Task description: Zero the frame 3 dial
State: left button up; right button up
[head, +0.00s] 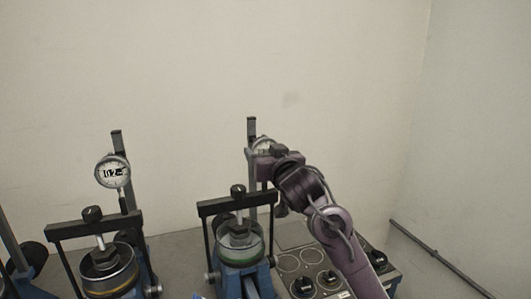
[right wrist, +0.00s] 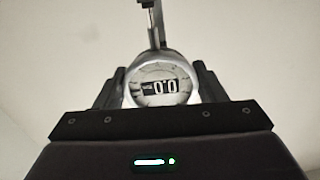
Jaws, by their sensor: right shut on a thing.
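A round dial (head: 264,142) on the post of the right-hand lever frame is mostly hidden by my right gripper (head: 258,158) in the head view. In the right wrist view this dial (right wrist: 162,70) faces me between the two dark fingers, and its display reads 0.0. My right gripper is shut on the dial, one finger at each side of its rim. No frame number can be read. My left gripper is not in view.
A cooktop-like panel (head: 305,262) with rings and dark knobs lies right of the right-hand frame (head: 238,245). The wall behind is bare.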

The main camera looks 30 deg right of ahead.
jog(key=m+p, duration=0.2)
jog(key=m, duration=0.1)
jog(key=shift+a+r, duration=0.1)
jog(key=shift+r, duration=0.1)
jog(key=shift+f+m, duration=0.15)
jog(key=shift+m, duration=0.85)
jog(key=o, duration=1)
jog(key=shift+s+f, duration=0.1)
jog(key=shift+s, duration=0.15)
jog(key=b+v, duration=0.2)
jog(key=v, duration=0.5)
jog(key=shift+s, duration=0.2)
